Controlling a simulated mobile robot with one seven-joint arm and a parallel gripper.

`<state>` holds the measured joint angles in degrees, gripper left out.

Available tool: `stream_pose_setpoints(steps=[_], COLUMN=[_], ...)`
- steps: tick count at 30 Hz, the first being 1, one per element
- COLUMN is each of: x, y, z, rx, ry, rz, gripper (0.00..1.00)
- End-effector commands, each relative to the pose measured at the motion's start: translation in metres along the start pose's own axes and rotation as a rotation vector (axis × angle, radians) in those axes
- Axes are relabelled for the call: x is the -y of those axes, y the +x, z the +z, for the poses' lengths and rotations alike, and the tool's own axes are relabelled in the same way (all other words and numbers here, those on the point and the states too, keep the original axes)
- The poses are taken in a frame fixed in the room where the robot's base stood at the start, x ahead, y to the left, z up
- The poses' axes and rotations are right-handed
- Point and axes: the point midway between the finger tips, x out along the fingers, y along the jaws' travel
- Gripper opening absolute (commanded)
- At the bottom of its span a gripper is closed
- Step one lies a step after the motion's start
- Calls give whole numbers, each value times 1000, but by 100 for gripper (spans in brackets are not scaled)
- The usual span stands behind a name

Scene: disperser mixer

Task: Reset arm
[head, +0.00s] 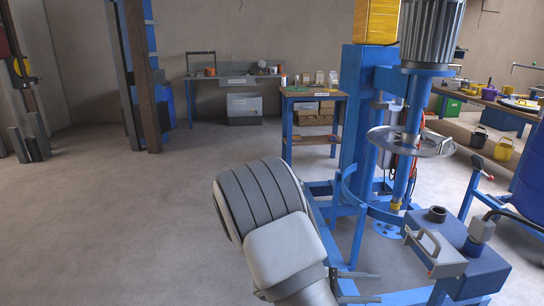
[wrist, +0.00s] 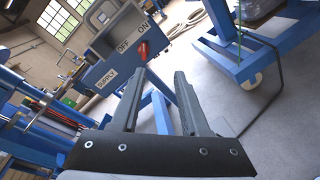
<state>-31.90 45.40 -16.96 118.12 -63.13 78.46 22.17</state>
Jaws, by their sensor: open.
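My gripper (head: 376,287) is low in the head view, in front of the mixer's base, and partly hidden by my arm. Its two fingers are apart and empty, and the gap between them also shows in the wrist view (wrist: 162,76). The disperser mixer has a blue column (head: 352,115), a grey motor (head: 432,32) and a round metal lid (head: 411,141) around its shaft. In the wrist view, a supply panel (wrist: 118,62) marked ON and OFF has a red switch (wrist: 143,51) beyond the fingertips. The fingers look apart from it.
The mixer's blue frame (head: 357,240) and a blue box with a grey handle (head: 436,250) are close to my gripper. A blue drum (head: 530,180) stands at the right. A workbench (head: 312,96) stands behind. The floor at the left is clear.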

Motion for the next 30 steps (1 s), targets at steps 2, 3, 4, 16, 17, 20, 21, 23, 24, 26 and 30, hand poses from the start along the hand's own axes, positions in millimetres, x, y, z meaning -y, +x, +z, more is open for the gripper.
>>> stream_pose_setpoints(steps=[2, 3, 4, 16, 17, 20, 21, 23, 24, 26, 30], x=[1, 4, 5, 23, 24, 26, 26, 27, 27, 27, 25], y=[2, 2, 2, -17, -20, -29, -33, -39, -44, -50, -66], z=[17, 25, 30, 96, 101, 115, 121, 130, 136, 144, 164], rx=[-27, -41, -53, -263, -282, -350, -377, -421, -451, -497, -608], ry=[43, 62, 77, 299, 318, 382, 409, 451, 479, 522, 626], rz=[-107, -161, -200, -663, -692, -785, -820, -869, -900, -945, -1033], gripper=[45, 45, 45, 45, 45, 45, 45, 45, 45, 45, 45])
